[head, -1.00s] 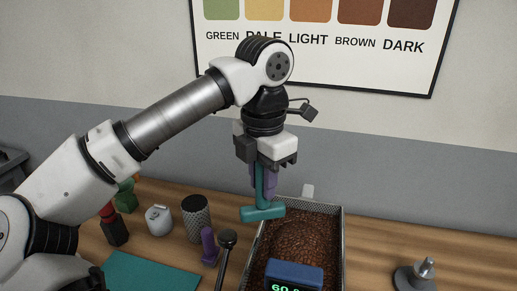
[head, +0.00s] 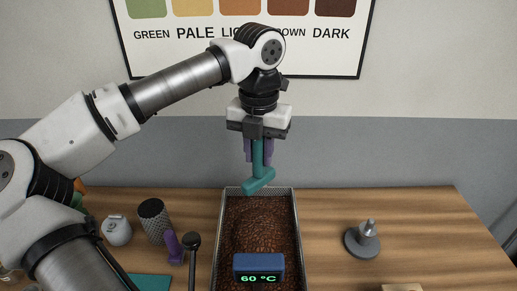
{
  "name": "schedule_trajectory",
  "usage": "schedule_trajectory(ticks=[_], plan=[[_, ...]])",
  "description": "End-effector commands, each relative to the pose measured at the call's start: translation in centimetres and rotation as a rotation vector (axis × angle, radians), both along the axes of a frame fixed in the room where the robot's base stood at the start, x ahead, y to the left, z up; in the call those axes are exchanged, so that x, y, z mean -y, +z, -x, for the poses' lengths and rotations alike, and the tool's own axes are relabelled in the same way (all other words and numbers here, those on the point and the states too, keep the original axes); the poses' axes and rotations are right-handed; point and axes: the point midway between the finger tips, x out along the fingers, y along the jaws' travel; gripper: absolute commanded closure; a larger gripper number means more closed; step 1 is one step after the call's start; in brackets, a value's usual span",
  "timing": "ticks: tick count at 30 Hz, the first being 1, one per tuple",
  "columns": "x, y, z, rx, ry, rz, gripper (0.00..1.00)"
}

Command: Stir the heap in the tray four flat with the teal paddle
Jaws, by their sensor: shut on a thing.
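My gripper (head: 258,150) has purple fingers and is shut on the upright handle of the teal paddle (head: 259,181). The paddle hangs with its crossbar at the bottom, over the far end of the metal mesh tray (head: 299,222). A gap seems to lie between the paddle and the contents, but its height is hard to judge. The tray holds a brown heap of beans (head: 258,218), raised in the middle. A blue display (head: 259,264) reading 60 °C covers the near part of the tray from view.
Left of the tray are a black-knobbed lever (head: 193,242), a purple object (head: 173,248), a dark mesh cylinder (head: 153,221) and a white pot (head: 117,230). A grey metal piece (head: 362,239) stands to the right. The wooden table (head: 420,215) is clear at far right.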

Motion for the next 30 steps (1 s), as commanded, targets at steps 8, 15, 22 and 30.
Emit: schedule_trajectory(ticks=[8, 15, 22, 30], plan=[[-0.1, -0.4, 0.1, 0.000, -0.001, 0.000, 0.98], [-0.1, -2.5, 0.1, 0.000, -0.001, 0.000, 0.98], [-0.1, -4.8, 0.1, 0.000, -0.001, 0.000, 0.98], [-0.1, -7.5, 0.1, 0.000, -0.002, -0.001, 0.98]])
